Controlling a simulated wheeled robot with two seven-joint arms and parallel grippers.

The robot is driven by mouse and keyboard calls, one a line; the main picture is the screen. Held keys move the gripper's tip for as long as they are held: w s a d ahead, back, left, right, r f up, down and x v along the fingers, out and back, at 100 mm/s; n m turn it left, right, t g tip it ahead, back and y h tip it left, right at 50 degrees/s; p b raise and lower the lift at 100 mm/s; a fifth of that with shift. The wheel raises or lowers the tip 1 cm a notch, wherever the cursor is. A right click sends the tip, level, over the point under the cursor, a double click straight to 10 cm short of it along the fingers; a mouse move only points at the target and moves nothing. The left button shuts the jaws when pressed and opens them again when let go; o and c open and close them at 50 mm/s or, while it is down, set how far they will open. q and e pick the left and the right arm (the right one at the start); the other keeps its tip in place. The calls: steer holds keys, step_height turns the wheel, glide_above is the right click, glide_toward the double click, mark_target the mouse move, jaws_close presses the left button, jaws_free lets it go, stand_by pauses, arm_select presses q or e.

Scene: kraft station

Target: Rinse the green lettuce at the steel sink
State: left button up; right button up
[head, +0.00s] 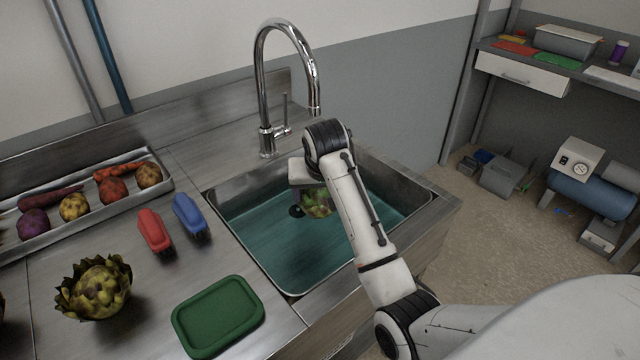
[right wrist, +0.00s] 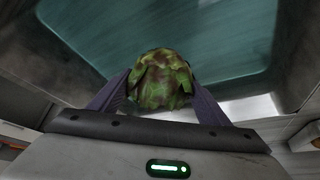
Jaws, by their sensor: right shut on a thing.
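The green lettuce (head: 318,205) is a mottled green and brown leafy head, low in the steel sink (head: 222,201) and partly hidden behind my right gripper (head: 312,190). In the right wrist view the lettuce (right wrist: 162,80) sits between the two fingers of my right gripper (right wrist: 162,98), which is shut on it. Blue-green water (head: 280,240) shows in the basin around it. I cannot tell whether the lettuce touches the water. The chrome faucet (head: 262,90) arches over the back of the sink. My left gripper is not in view.
On the counter left of the sink are a blue brush (head: 190,213), a red brush (head: 155,230), a green board or lid (head: 218,316) and an artichoke-like head (head: 94,288). A tray (head: 85,222) of vegetables stands behind them. A shelf unit (head: 520,70) is at the right.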

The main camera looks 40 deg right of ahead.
mark_target(320, 191)
steer(key=shift+f, duration=3.25)
step_height(320, 191, up, 20)
stand_by(1.2)
steer(key=shift+f, duration=0.15)
stand_by(1.7)
steer(key=shift+r, duration=2)
